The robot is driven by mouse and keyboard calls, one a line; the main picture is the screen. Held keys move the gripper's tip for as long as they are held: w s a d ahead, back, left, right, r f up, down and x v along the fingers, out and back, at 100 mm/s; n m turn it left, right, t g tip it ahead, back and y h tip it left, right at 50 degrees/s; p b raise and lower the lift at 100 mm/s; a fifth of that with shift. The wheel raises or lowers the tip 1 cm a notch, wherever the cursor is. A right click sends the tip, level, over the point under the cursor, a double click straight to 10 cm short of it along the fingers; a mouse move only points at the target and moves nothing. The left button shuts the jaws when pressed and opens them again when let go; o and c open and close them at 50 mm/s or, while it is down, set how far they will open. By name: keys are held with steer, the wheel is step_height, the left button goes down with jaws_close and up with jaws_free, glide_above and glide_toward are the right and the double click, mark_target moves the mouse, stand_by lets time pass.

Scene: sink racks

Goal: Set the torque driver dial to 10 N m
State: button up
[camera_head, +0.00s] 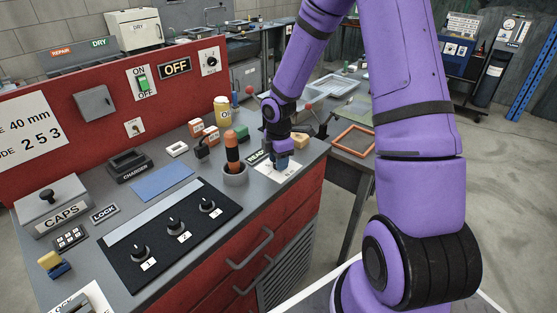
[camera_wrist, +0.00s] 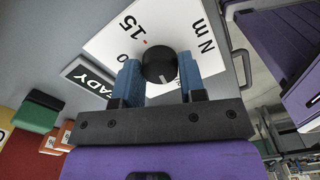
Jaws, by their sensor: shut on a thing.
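The torque dial is a black round knob (camera_wrist: 158,66) on a white plate (camera_wrist: 112,44) marked "15", "N m" and a partly seen "0", with a small red mark beside the 15. A short pale line shows on the knob, on the side towards my gripper; the plate's other marks are hidden. My gripper (camera_wrist: 160,76) has its two blue fingers shut on the knob, one on each side. In the head view my gripper (camera_head: 282,163) reaches down over the white plate (camera_head: 291,172) and hides the knob. An orange-handled driver (camera_head: 232,148) stands in a grey holder (camera_head: 235,178) left of it.
A "READY" sign (camera_wrist: 90,82) lies beside the plate. A black panel (camera_head: 165,262) with three numbered knobs and a blue mat (camera_head: 161,183) lie to the left. A yellow cup (camera_head: 223,110) and small blocks stand behind. The counter's right edge is close to the plate.

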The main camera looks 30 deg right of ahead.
steer(key=m, duration=0.5)
steer(key=shift+m, duration=0.3)
steer(key=m, duration=1)
steer(key=shift+m, duration=0.4)
steer(key=m, duration=0.4)
steer(key=shift+m, duration=0.4)
steer(key=o, duration=0.9)
